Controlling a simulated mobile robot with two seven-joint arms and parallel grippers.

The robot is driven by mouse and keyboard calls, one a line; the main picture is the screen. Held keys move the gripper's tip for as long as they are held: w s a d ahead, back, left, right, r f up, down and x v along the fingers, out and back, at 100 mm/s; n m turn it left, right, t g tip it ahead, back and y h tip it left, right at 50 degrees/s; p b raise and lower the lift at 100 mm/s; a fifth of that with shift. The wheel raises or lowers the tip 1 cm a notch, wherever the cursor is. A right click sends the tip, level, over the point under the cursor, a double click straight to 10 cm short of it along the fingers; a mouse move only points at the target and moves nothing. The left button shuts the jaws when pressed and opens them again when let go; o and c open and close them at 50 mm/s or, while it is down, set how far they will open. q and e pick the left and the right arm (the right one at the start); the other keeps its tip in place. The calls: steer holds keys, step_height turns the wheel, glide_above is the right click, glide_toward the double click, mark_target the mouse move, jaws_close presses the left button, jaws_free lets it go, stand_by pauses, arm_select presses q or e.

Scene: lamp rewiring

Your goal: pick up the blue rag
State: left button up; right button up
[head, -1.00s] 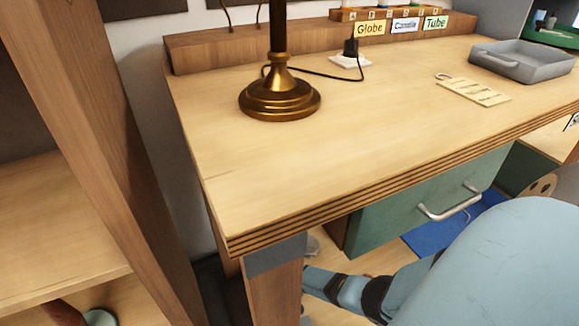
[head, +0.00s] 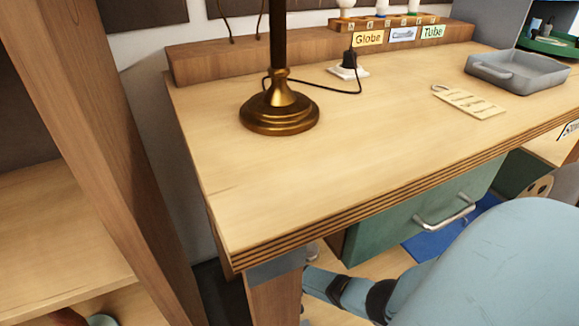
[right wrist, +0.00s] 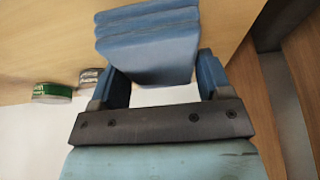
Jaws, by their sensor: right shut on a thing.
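The blue rag (right wrist: 148,30), a folded stack of several layers, shows in the right wrist view. My right gripper (right wrist: 160,68) has its two blue fingers on either side of the rag and is shut on it. The rag sticks out beyond the fingertips, over a light wooden surface. My left gripper is in neither view.
Two cans, one green (right wrist: 52,92) and one dark (right wrist: 88,77), stand left of the rag. In the head view the wooden bench (head: 330,150) carries a brass lamp base (head: 279,110), a grey tray (head: 520,75) and a slotted wooden piece (head: 470,103). A green drawer (head: 420,215) sits below.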

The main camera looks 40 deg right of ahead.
arm_select(q)
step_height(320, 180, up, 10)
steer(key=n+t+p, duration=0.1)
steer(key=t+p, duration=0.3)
steer(key=p, duration=0.3)
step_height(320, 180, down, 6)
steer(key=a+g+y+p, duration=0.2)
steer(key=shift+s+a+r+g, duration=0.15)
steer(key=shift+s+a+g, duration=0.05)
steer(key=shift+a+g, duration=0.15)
arm_select(e)
step_height(320, 180, up, 17)
